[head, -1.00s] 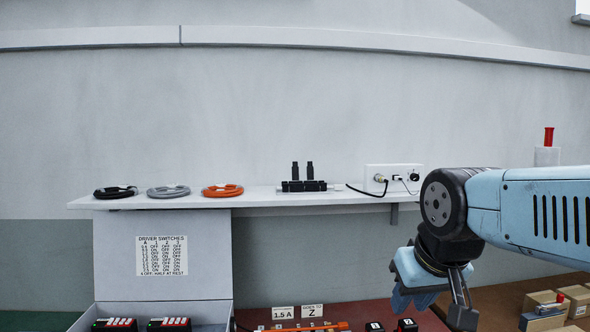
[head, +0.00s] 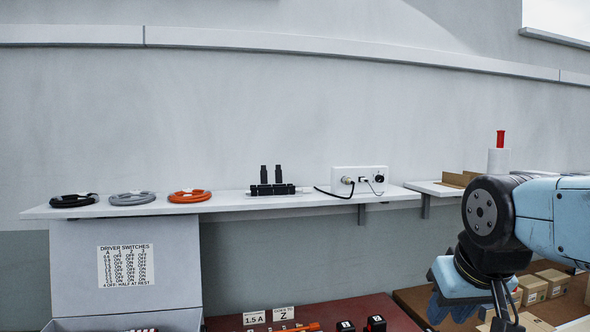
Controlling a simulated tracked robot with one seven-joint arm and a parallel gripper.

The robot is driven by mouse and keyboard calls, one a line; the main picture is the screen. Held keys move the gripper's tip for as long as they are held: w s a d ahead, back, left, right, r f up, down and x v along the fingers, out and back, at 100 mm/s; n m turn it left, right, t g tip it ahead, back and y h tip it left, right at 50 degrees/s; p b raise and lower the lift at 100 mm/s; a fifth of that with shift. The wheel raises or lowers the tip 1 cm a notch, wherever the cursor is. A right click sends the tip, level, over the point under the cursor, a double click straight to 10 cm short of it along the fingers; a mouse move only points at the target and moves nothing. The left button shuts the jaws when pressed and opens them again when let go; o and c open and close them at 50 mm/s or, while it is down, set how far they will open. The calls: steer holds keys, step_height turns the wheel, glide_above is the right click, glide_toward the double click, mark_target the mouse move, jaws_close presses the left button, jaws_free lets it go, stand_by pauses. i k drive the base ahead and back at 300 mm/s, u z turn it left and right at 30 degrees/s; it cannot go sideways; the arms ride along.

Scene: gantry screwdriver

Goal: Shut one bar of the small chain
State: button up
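A short black piece (head: 272,189) lies on the white wall shelf in the head view, with two black bars standing upright from it. It looks like the small chain, but its links are too small to make out. My gripper (head: 506,318) is at the lower right, well to the right of this piece and lower in the picture. Its dark fingers run out of the bottom edge, so their opening and anything between them are hidden.
The shelf (head: 230,205) also holds black (head: 74,200), grey (head: 132,198) and orange (head: 190,196) cable coils and a white socket box (head: 360,180) with a cable. A red-topped white cylinder (head: 498,160) stands farther right. Small cardboard boxes (head: 535,288) lie at lower right.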

mark_target(264, 171)
steer(key=z, duration=0.8)
steer(key=k, duration=0.65)
steer(key=u, duration=1.15)
steer(key=i, duration=0.4)
steer(key=u, duration=0.15)
